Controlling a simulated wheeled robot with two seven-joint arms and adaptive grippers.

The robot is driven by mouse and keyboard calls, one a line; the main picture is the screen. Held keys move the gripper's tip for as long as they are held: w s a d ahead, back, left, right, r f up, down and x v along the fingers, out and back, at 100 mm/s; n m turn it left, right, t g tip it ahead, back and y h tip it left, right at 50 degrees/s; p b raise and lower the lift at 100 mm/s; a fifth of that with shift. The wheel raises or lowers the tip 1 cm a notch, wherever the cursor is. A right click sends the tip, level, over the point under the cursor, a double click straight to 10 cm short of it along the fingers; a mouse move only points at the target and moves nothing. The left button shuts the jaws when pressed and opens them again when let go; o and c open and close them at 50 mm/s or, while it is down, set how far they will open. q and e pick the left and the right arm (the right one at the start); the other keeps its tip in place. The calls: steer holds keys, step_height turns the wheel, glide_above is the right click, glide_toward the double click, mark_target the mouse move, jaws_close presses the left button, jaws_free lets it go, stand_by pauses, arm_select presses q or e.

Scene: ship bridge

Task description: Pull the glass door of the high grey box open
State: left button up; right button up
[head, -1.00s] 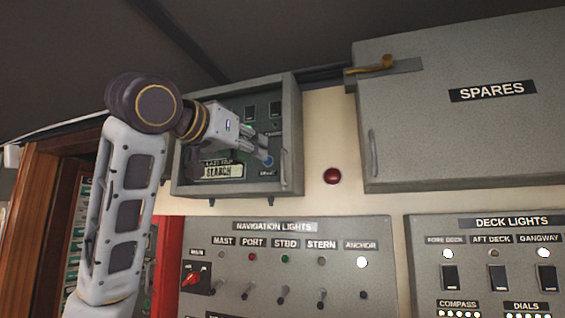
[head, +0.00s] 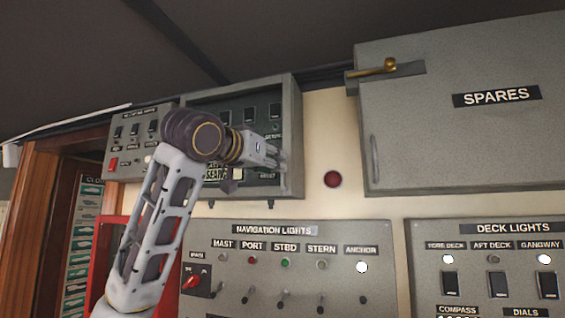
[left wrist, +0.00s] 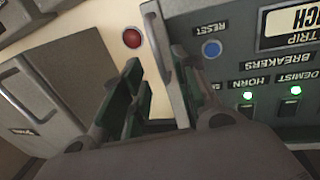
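The high grey box (head: 292,110) hangs on the wall left of the SPARES cabinet. Its glass door looks shut, with switches and a label behind the pane. The door's upright bar handle (left wrist: 154,36) is on its right frame (left wrist: 179,45) and shows in the left wrist view; in the head view my fingers largely cover it. My left gripper (head: 283,157) is at that right edge. In the left wrist view its fingers (left wrist: 158,98) are apart, with the handle's lower end between their tips. I cannot tell whether either finger touches it. My right gripper is not in view.
The SPARES cabinet (head: 450,130), with its own bar handle, stands to the right. A red button (head: 332,179) is on the wall between. A switch box (head: 125,148) adjoins on the left. The navigation lights panel (head: 330,262) is below.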

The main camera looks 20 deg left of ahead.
mark_target(282, 182)
arm_select(q)
steer(key=shift+p+x, duration=0.85)
steer(key=shift+x, duration=1.95)
jaws_close()
